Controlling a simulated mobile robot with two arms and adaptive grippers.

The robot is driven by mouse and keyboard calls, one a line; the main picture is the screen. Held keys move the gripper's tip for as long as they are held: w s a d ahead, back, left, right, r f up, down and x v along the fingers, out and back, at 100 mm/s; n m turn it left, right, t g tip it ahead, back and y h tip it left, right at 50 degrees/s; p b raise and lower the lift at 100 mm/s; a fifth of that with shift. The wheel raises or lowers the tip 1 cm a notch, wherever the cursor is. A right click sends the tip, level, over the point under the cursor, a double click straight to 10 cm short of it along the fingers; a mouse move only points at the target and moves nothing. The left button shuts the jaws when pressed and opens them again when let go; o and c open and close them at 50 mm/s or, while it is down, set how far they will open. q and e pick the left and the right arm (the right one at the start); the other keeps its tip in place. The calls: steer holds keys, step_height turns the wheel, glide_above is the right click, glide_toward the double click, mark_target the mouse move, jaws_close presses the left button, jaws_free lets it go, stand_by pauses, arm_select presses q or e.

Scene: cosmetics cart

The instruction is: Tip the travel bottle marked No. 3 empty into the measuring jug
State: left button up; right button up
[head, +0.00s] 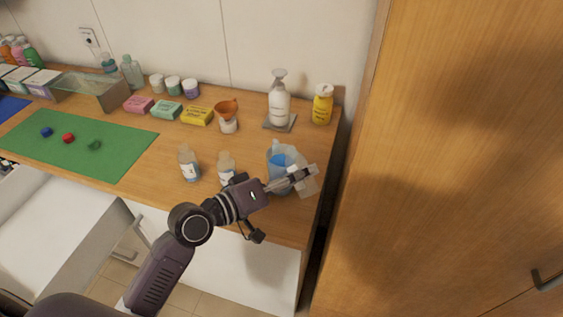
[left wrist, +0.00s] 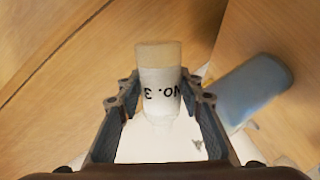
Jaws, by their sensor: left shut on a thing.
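My left gripper (head: 303,176) is shut on the travel bottle marked No. 3 (left wrist: 160,92), over the right front of the counter. In the left wrist view the bottle sits between the two fingers (left wrist: 160,125), its white label showing "NO. 3" upside down. In the head view the bottle is pale and partly covered by the fingers; its tilt and mouth are hard to make out. The measuring jug (head: 279,158), clear with blue in it, stands right beside and behind the gripper, partly hidden. It shows as a blurred blue shape in the left wrist view (left wrist: 252,88).
Two similar clear bottles stand left of the gripper, one (head: 189,163) free, the other (head: 226,164) close behind my arm. An orange funnel (head: 227,107), a white pump bottle (head: 279,104) and a yellow bottle (head: 322,106) stand behind. A tall wooden cabinet (head: 450,150) is at right.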

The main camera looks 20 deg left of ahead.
mark_target(296, 166)
arm_select(q)
steer(key=r, duration=0.1)
steer(key=r+m+p, duration=0.1)
steer(key=m, duration=0.1)
steer(key=shift+w+a+r+t, duration=0.3)
steer(key=shift+a+r, duration=0.05)
steer(key=shift+r, duration=0.05)
steer(key=shift+m, duration=0.8)
steer(key=f+m+b, duration=0.1)
steer(key=f+b, duration=0.1)
steer(key=f+m+b, duration=0.1)
steer(key=f+b, duration=0.2)
steer(key=s+d+f+m+t+b, duration=0.1)
steer(key=f+b, duration=0.1)
steer(key=f, duration=0.1)
steer(key=shift+b, duration=0.3)
steer(key=m, duration=0.2)
steer(key=m+t+b, duration=0.1)
steer(key=shift+s+d+m, duration=0.35)
steer(key=shift+d+m, duration=0.05)
